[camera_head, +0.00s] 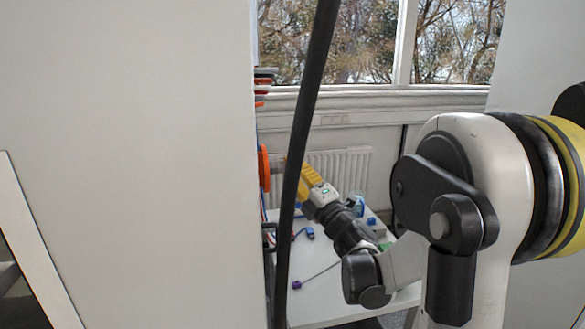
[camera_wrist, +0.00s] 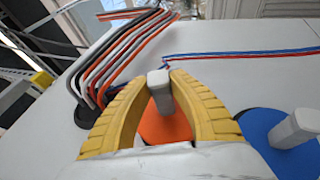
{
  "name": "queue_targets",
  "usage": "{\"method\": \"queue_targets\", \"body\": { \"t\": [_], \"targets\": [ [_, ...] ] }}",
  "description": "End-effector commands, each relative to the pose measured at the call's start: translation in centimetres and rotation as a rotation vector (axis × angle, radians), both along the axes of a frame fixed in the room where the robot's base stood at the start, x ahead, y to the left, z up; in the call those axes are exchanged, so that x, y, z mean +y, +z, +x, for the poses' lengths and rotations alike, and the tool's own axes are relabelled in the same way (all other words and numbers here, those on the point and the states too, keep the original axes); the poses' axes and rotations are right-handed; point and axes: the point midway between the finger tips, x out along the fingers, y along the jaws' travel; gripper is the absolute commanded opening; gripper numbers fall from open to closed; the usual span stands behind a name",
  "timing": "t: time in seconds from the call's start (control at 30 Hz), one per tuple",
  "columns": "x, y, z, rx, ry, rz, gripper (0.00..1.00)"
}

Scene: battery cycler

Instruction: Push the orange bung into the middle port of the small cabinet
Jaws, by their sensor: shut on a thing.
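The orange bung (camera_wrist: 163,126) is a round orange disc with a grey upright handle (camera_wrist: 160,92). In the wrist view my gripper (camera_wrist: 161,80) has its two yellow fingers closed on either side of that handle. The disc is against or just in front of a white panel (camera_wrist: 215,85); I cannot tell whether it touches or sits in a port. In the head view an orange disc (camera_head: 264,168) shows edge-on beside the tall white face, and my gripper (camera_head: 306,180) reaches toward it, its tips partly hidden by a black bar. The middle port is not visible.
A blue bung (camera_wrist: 282,130) with a grey handle sits close right of my gripper. Looped black, grey and red cables (camera_wrist: 115,55) stand to the left, and red and blue wires (camera_wrist: 245,53) cross behind. A white table (camera_head: 330,290) with small items lies below.

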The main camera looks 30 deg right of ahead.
Motion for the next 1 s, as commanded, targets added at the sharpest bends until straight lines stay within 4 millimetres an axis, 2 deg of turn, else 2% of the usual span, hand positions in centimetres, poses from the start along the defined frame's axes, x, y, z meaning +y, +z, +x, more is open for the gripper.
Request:
{"method": "queue_targets", "body": {
  "t": [0.43,1.0],
  "targets": [
    [0.81,0.02,0.22,0.000,0.000,0.000,0.00],
    [0.86,0.02,0.26,-0.001,-0.001,0.004,0.00]
  ]
}}
